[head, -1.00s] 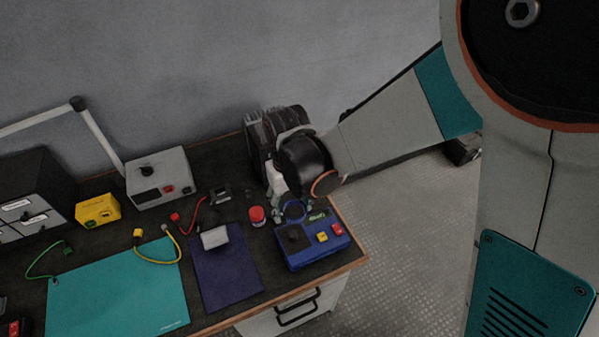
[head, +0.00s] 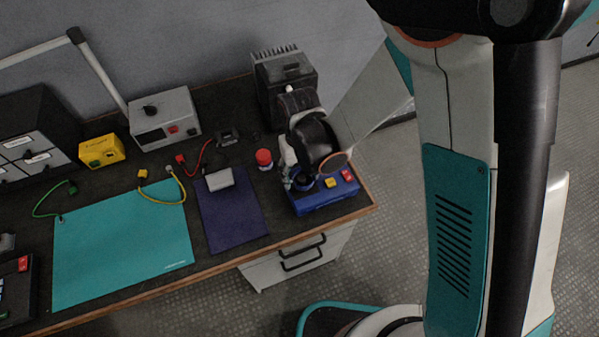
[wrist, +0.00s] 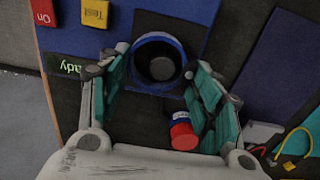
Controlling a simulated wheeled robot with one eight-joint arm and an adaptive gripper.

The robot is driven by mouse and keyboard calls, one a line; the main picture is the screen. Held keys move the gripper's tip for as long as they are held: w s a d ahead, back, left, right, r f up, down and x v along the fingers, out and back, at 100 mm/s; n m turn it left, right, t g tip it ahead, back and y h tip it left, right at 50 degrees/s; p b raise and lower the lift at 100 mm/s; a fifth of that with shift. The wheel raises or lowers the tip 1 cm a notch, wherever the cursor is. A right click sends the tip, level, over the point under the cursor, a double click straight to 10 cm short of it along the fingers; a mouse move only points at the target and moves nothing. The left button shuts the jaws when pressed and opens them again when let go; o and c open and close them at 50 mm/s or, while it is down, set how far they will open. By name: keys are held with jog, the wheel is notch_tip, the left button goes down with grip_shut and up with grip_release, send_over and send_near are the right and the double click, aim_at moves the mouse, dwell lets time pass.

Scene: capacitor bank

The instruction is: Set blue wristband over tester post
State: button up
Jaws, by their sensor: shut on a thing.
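The blue wristband (wrist: 180,47) is a round ring held between the two fingertips of my gripper (wrist: 156,64) in the wrist view. Its opening surrounds the dark round top of the tester post (wrist: 162,68) as seen from above. How far down the band sits cannot be told. The blue tester (head: 325,198) stands at the right end of the bench, with a yellow and a red button. In the head view my gripper (head: 301,183) is over the tester's left part, and my wrist partly hides the band and post.
A red-capped jar (head: 264,158) stands just left of my gripper; it also shows between the fingers in the wrist view (wrist: 182,132). A dark finned box (head: 283,80) is behind. A purple mat (head: 232,225) with a light grey block (head: 219,179) lies to the left.

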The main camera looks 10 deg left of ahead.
jog(key=shift+f, duration=0.15)
jog(key=o, duration=0.8)
notch_tip(320, 180, up, 12)
jog(key=p, duration=0.4)
jog(key=shift+r, duration=0.25)
